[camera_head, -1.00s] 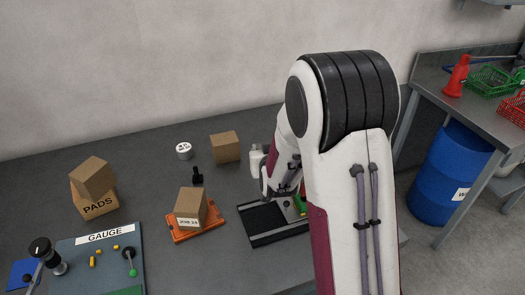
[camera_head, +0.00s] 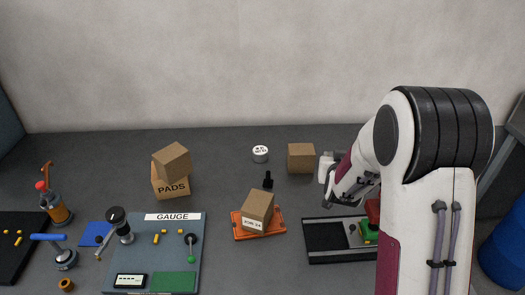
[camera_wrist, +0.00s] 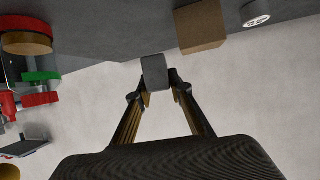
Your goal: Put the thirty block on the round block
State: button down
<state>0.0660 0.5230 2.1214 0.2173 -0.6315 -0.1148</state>
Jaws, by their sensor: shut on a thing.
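My gripper (camera_wrist: 157,90) is shut on a small grey block (camera_wrist: 155,72), seen between the fingertips in the wrist view. No number on it is readable there, so I cannot confirm it as the thirty block. In the head view my arm stands at the right and hides most of the gripper; the held block cannot be made out. A short white round block (camera_head: 260,153) with dark print on top stands at the back of the table. It also shows in the wrist view (camera_wrist: 256,13), apart from the held block.
A brown box (camera_head: 301,157) stands right of the round block. A small black item (camera_head: 268,180) lies in front. A tilted box (camera_head: 257,210) rests on an orange tray (camera_head: 273,232). A black tray (camera_head: 325,239) lies near my arm. The gauge board (camera_head: 157,251) is front left.

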jog(key=w+a, duration=0.2)
jog(key=w, duration=0.1)
jog(key=w+a+r, duration=0.1)
jog(key=w+a, duration=0.1)
jog(key=w, duration=0.1)
jog(key=w+a, duration=0.2)
jog(key=w, duration=0.1)
jog(key=shift+w+a+r, duration=0.15)
jog(key=shift+w+r, duration=0.1)
jog(key=shift+w, duration=0.1)
jog(key=w+a+r+n+y, duration=0.1)
jog(key=w+a, duration=0.3)
jog(key=a, duration=0.3)
jog(key=w+a+r+n+y, duration=0.1)
jog(key=w+a, duration=0.3)
jog(key=a, duration=0.4)
jog(key=shift+w+r, duration=0.25)
jog(key=shift+w, duration=0.05)
jog(key=shift+f, duration=0.1)
send_over(260, 150)
jog(key=shift+f, duration=3.05)
jog(key=shift+f, duration=1.85)
jog(key=shift+f, duration=0.15)
jog(key=c, duration=1.8)
grip_release()
jog(key=shift+f, duration=0.1)
